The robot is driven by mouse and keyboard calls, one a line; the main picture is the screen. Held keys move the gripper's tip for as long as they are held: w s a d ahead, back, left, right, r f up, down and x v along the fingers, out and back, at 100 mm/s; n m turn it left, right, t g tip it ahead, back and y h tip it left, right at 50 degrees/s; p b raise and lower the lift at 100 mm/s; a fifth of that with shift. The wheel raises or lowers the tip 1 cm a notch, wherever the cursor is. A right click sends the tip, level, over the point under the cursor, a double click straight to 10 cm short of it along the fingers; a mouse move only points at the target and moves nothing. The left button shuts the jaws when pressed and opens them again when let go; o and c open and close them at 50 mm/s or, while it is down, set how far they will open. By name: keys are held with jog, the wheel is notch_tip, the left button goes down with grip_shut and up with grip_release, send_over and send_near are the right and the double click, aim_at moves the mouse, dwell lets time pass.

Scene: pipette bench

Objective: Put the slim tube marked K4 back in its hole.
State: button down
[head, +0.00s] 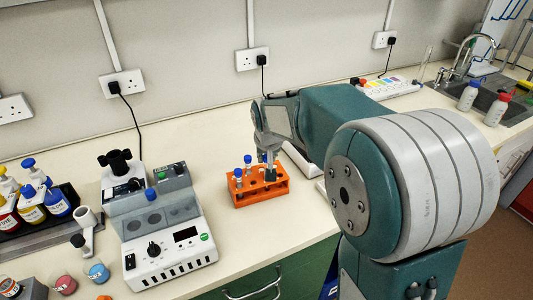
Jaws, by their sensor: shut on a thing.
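An orange tube rack (262,197) stands on the bench, left of my arm. Two slim tubes with blue caps stand in its left part, one in front (238,174) and one behind (248,160). My gripper (269,163) points down over the right part of the rack. It is shut on a slim thing, mostly hidden by the fingers, that seems to be a tube. I cannot tell whether its lower end is in a hole or just above one. No K4 mark is readable from here.
A white and grey bench device (170,258) stands left of the rack. Coloured bottles (57,203) sit in a dark tray farther left. White equipment lies partly hidden behind my arm. The bench is clear behind the rack and in front of it.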

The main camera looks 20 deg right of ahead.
jog(key=shift+f, duration=1.1)
dwell(0.4)
jog(key=shift+c, duration=2.2)
grip_release()
jog(key=shift+r, duration=0.1)
jog(key=v, duration=1.1)
jog(key=shift+r, duration=0.3)
jog(key=shift+s+a, duration=0.1)
